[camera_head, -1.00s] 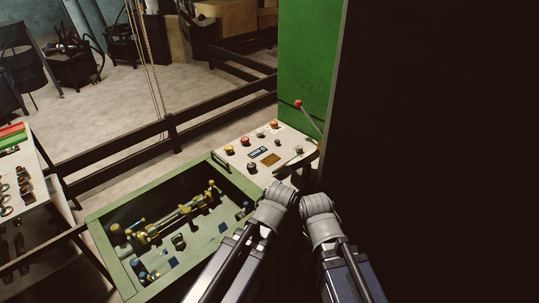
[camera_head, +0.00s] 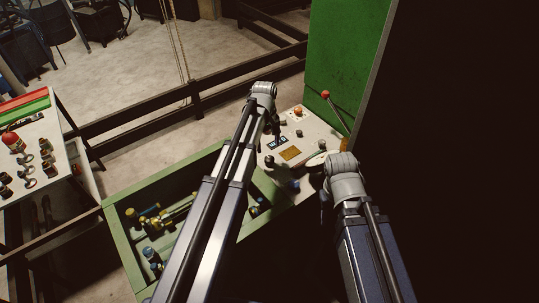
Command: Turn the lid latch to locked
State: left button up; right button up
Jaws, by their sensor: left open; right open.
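The green-framed box (camera_head: 118,232) with a dark recessed interior stands at lower centre, brass and blue fittings inside it. I cannot make out the lid latch; my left arm covers much of the box and its far edge. My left gripper (camera_head: 275,126) is a small dark shape below its grey wrist, over the far left part of the control panel (camera_head: 312,128). It is open, and I see nothing in it. My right gripper (camera_head: 325,203) is open, dark and mostly hidden below its wrist, by the panel's near right edge.
The panel carries several knobs and a red-tipped lever (camera_head: 335,110). A green cabinet (camera_head: 345,60) and a large dark panel (camera_head: 450,120) close off the right. A table (camera_head: 62,160) with fittings stands left. A dark rail (camera_head: 140,125) runs behind the box.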

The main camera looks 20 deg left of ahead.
aim_at(269, 158)
pick_arm(q)
notch_tip(269, 158, down, 8)
jog(key=b, duration=0.7)
jog(key=shift+w+d+r, duration=0.1)
jog(key=shift+d+r, duration=0.05)
jog(key=shift+r, duration=0.05)
grip_shut()
